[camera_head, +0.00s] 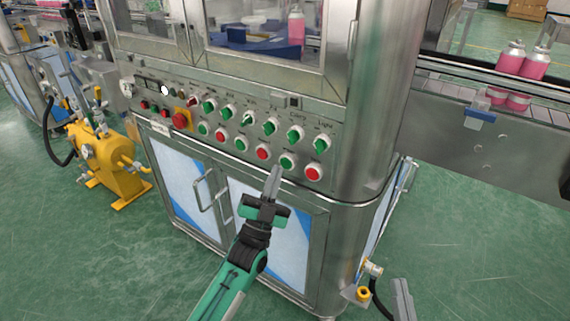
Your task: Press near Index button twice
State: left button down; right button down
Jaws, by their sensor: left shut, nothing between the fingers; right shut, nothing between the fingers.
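The control panel (235,152) of the steel machine has a lower row of round buttons in green and red. At its right end are a red button (263,152), a green button (288,161) and a red button (313,173). The small labels over these buttons are too blurred to read, so I cannot tell which is Index. My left gripper (276,172) is shut and empty, its tips just below the green button in the picture. I cannot tell whether they touch the panel. My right gripper (403,298) shows only as grey fingers at the bottom edge, shut.
A row of green selector switches (270,126) sits above the buttons. A red emergency stop (181,120) on yellow is at left. Cabinet doors with a handle (207,192) are below. A conveyor with pink cans (535,63) is at right, a yellow tank (108,160) at left.

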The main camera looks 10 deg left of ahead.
pick_arm(q)
jog(key=shift+w, duration=0.1)
dwell(0.4)
jog(key=shift+w+d, duration=0.15)
jog(key=shift+w, duration=0.15)
